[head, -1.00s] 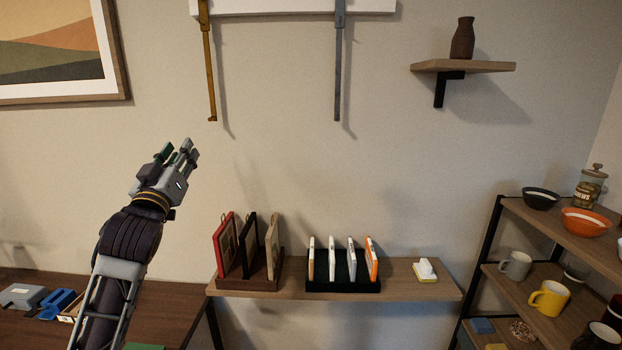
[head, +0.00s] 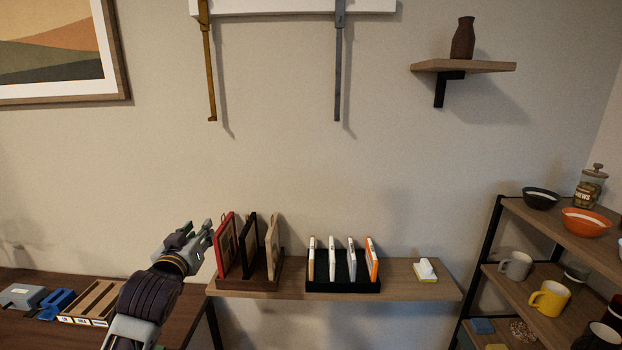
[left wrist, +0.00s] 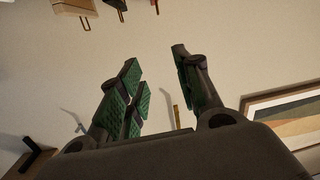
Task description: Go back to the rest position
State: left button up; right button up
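My left gripper (head: 196,238) is raised in front of the wall in the head view, just left of the red frame in the brown rack. In the left wrist view its green-padded fingers (left wrist: 158,88) stand apart with nothing between them, so it is open and empty. I cannot tell whether it touches the red frame; it looks nearer to me. My right gripper is in neither view.
A wooden shelf (head: 398,292) holds a brown rack (head: 262,283) of frames and a black rack (head: 344,287) of thin cases. A dark table (head: 30,330) with a wooden organizer (head: 84,318) is at left. A shelving unit (head: 570,234) with bowls and mugs is at right.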

pick_arm(q)
jog(key=s+d+f+m+g, duration=0.1)
jog(key=s+f+g, duration=0.4)
jog(key=f, duration=0.6)
jog(key=s+d+f+m+g, duration=0.1)
jog(key=s+d+f+g, duration=0.1)
jog(key=s+f, duration=0.7)
jog(key=s+d+f+m+g+h, duration=0.1)
jog(key=s+f+g, duration=0.2)
jog(key=s+f, duration=0.45)
jog(key=s+d+f+m+g, duration=0.1)
jog(key=s+d+f+g, duration=0.15)
jog(key=s+f, duration=0.45)
jog(key=s+f+g, duration=0.1)
jog(key=s+f, duration=0.1)
jog(key=f, duration=1.4)
jog(key=s+f+g, duration=0.1)
jog(key=s+f, duration=0.1)
jog(key=f, duration=1.4)
jog(key=s+a+f, duration=0.2)
jog(key=s+f, duration=0.8)
jog(key=s, duration=0.1)
jog(key=s+a+f+g, duration=0.1)
jog(key=s+a+f, duration=0.2)
jog(key=s+f, duration=0.7)
jog(key=shift+s+f, duration=0.15)
jog(key=shift+s, duration=0.55)
jog(key=shift+g, duration=0.25)
